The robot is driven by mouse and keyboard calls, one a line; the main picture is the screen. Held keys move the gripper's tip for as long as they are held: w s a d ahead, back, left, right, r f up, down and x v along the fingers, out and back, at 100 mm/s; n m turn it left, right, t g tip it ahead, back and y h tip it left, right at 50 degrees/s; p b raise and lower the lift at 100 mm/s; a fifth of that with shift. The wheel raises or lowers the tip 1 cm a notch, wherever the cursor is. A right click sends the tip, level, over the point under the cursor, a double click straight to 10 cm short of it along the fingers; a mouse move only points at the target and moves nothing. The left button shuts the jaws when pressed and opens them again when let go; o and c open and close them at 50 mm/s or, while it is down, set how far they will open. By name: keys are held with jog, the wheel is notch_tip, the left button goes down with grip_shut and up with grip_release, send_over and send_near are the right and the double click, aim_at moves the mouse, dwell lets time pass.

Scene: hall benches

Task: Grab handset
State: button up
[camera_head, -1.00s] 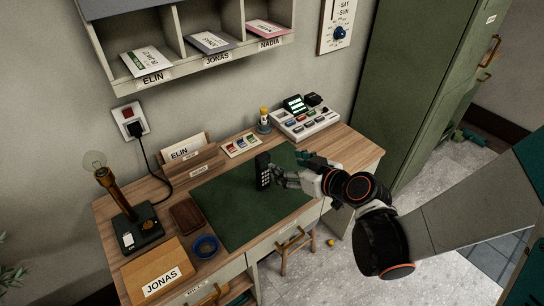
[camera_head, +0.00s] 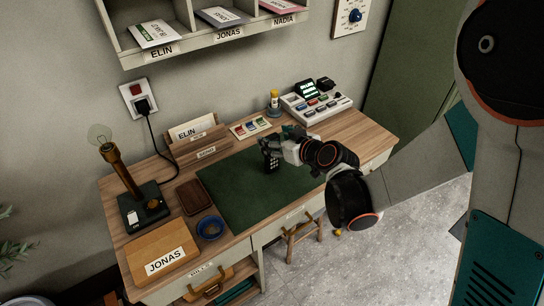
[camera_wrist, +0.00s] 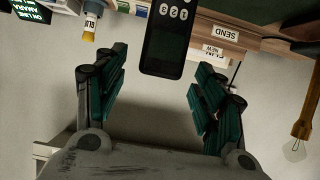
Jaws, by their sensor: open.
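The handset (camera_head: 271,161) is black with pale keys and stands upright on the green desk mat (camera_head: 235,195). My gripper (camera_head: 274,143) is at its upper part in the head view and hides some of it. In the wrist view the handset (camera_wrist: 166,40) shows its lit number keys and is cut off by the top edge. It lies in line with the gap between the two open teal-padded fingers (camera_wrist: 158,65). Space shows on both sides of it, and I see no finger touching it.
A switch console (camera_head: 316,103) and a small yellow-topped bottle (camera_head: 274,103) stand behind. A letter holder (camera_head: 196,150), bulb lamp (camera_head: 125,178), brown wallet-like item (camera_head: 193,196) and blue bowl (camera_head: 210,228) are at left. The mat's front is clear.

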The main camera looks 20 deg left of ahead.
jog(key=x, duration=0.3)
jog(key=shift+d+b, duration=0.1)
jog(key=shift+b, duration=0.25)
grip_shut()
jog(key=shift+r, duration=0.15)
